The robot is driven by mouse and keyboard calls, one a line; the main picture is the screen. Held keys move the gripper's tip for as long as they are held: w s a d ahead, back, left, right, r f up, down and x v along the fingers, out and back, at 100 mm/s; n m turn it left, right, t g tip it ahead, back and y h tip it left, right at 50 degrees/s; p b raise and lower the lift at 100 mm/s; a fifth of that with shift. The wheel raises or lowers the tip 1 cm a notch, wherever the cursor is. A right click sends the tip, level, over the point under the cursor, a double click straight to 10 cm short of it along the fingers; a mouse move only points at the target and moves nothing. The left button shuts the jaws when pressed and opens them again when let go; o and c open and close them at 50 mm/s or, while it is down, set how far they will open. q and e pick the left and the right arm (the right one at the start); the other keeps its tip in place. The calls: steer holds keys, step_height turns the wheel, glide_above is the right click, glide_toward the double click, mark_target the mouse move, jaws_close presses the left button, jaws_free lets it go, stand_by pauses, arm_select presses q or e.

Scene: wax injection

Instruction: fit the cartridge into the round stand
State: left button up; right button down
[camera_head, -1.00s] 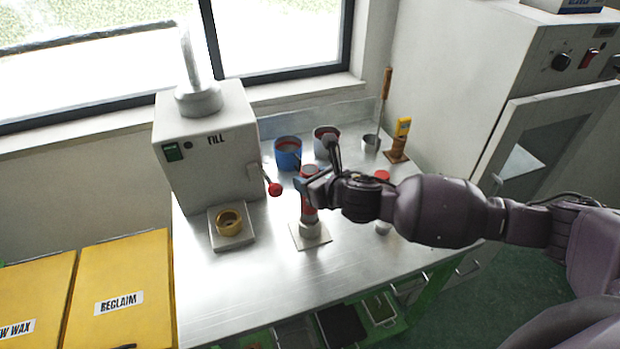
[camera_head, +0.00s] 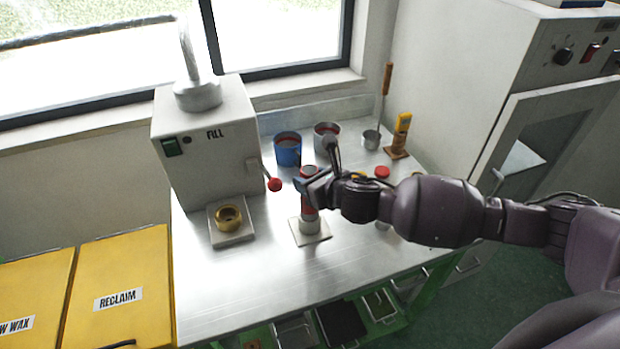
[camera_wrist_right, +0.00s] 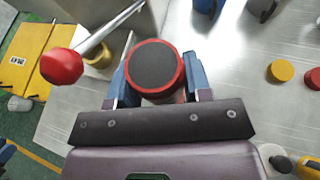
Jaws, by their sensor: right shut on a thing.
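The cartridge (camera_head: 309,205) is a red cylinder with a dark top ringed in red. It is upright in the head view, and its round top (camera_wrist_right: 155,67) shows in the right wrist view. My right gripper (camera_head: 308,187) is shut on it, with a blue finger on each side (camera_wrist_right: 156,80). The round stand (camera_head: 310,227) is a short grey cylinder on a square plate, directly below the cartridge. The cartridge's lower end meets the stand's top in the picture; I cannot tell how deep it sits. My left gripper is not identifiable in these views.
The white FILL machine (camera_head: 205,150) stands at the left, with a red-knobbed lever (camera_head: 274,185) near my gripper. A brass ring (camera_head: 229,217) sits before it. A blue pot (camera_head: 287,150) and other cups stand behind. The table's front (camera_head: 250,270) is clear.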

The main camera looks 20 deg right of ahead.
steer(key=shift+f+b, duration=1)
steer(key=shift+f, duration=1.15)
steer(key=shift+c, duration=2.4)
jaws_free()
steer(key=shift+s, duration=0.1)
steer(key=v, duration=1)
steer(key=shift+s+r, duration=0.2)
steer(key=shift+s, duration=0.05)
steer(key=shift+d, duration=0.1)
